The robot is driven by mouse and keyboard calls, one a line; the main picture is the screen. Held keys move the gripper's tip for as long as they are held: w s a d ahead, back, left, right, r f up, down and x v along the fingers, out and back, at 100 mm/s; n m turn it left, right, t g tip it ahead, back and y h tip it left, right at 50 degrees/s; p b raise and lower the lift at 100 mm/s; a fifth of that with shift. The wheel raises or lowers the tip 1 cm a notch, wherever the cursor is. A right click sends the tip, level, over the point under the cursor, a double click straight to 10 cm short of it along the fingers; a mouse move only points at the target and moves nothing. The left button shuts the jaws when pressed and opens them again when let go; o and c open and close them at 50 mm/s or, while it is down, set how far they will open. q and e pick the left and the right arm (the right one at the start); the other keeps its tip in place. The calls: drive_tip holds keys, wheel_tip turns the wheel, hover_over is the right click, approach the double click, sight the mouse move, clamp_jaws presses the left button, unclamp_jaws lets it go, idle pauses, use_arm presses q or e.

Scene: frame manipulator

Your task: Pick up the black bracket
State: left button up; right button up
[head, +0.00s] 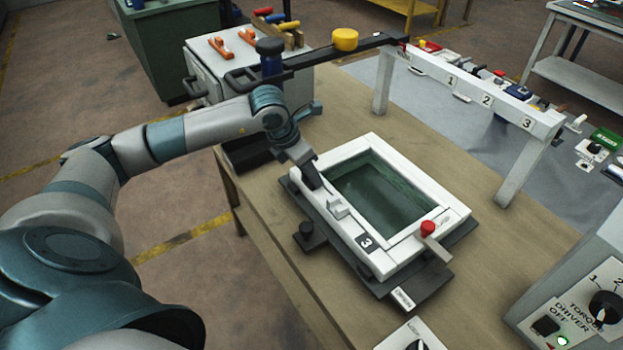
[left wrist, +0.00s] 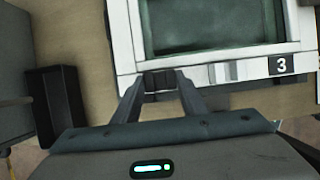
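A small black piece (left wrist: 160,81), which looks like the black bracket, sits at the edge of the white frame (left wrist: 125,45) in the left wrist view. My left gripper (left wrist: 160,88) has its two fingertips on either side of it, very close. I cannot tell whether they press on it. In the head view my left gripper (head: 309,177) reaches down to the left rim of the white frame (head: 385,265), and the piece cannot be told apart from the dark fingers. My right gripper is not in view.
The frame, marked 3, lies on a dark fixture (head: 432,284) on the wooden table (head: 430,150). A red-topped clamp (head: 428,229) is at its right corner. An empty black bin (left wrist: 58,100) is to the left. A numbered white rack (head: 480,90) stands behind.

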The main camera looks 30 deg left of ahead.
use_arm(q)
drive_tip(key=c, duration=0.3)
drive_tip(key=shift+r, duration=0.1)
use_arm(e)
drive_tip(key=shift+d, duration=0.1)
